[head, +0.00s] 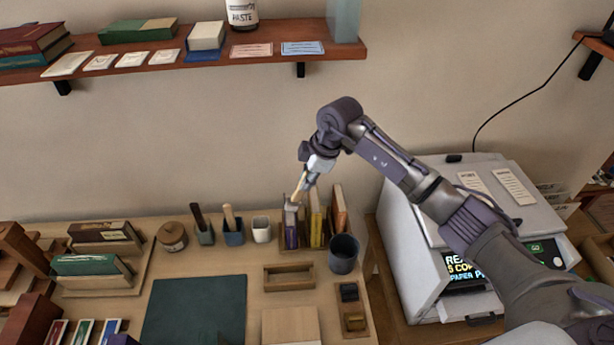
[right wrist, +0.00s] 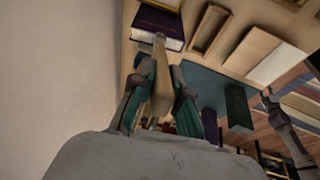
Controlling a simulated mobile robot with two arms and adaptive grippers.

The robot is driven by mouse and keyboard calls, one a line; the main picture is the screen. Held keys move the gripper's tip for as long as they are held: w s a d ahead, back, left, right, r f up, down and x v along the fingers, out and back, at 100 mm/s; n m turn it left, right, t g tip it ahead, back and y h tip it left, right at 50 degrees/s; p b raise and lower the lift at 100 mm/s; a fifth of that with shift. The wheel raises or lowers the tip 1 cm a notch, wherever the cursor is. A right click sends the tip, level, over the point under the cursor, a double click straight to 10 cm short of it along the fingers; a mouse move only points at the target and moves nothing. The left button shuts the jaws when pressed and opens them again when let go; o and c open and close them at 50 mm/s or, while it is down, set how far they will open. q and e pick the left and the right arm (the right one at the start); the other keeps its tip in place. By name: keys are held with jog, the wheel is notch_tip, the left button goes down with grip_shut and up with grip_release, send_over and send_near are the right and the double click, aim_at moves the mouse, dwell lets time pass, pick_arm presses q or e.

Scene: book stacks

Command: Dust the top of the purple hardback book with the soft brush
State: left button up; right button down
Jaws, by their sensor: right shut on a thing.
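The purple hardback book (head: 291,236) stands upright at the left end of a small wooden rack on the table. It also shows at the top of the right wrist view (right wrist: 160,22). My right gripper (head: 306,180) is above the rack, shut on the wooden handle of the soft brush (head: 297,192). In the right wrist view, the fingers (right wrist: 160,92) close on both sides of the brush (right wrist: 160,72). The brush tilts down, with its bristle end at the book's top edge; I cannot tell if it touches.
Yellow (head: 315,222) and orange (head: 339,215) books stand right of the purple one. A dark cup (head: 343,255) is in front of the rack. A white cup (head: 261,230) stands left. A printer-like machine (head: 470,215) is at right. A shelf (head: 270,52) runs above.

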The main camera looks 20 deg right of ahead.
jog(key=shift+w+r+p, duration=0.15)
jog(key=shift+r+p, duration=1.6)
jog(key=shift+r, duration=0.95)
jog(key=shift+w, duration=0.1)
jog(key=shift+r+p, duration=0.35)
jog(key=shift+r, duration=1.15)
jog(key=shift+f+b, duration=0.6)
jog(key=shift+f, duration=0.55)
